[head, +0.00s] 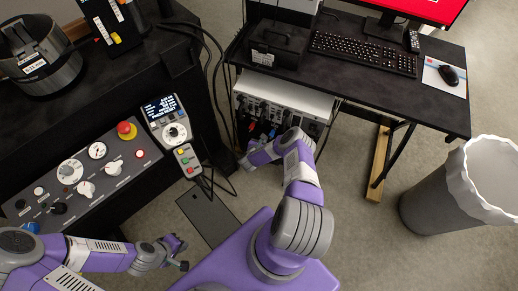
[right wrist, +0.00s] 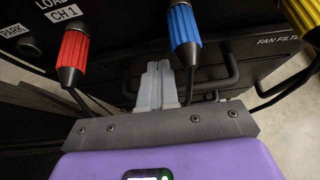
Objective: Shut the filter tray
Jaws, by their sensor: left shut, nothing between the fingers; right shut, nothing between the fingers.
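The filter tray (right wrist: 250,62) shows in the right wrist view as a black front with a bar handle and the label "FAN FILTER". How far it stands out I cannot tell. My right gripper (right wrist: 157,80) is shut and empty, its pale fingertips in front of the black unit near the left part of the handle. Whether they touch it is unclear. In the head view my right arm reaches low beside the white-topped unit (head: 285,95) under the desk. My left gripper (head: 181,252) is shut and empty, low near the control panel.
Red (right wrist: 73,55), blue (right wrist: 184,35) and yellow (right wrist: 302,18) plugs with hanging black cables crowd around my right gripper. The desk (head: 350,75) overhangs the unit. A control panel (head: 85,175) stands left and a grey bin (head: 440,205) right. Carpet between is mostly free.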

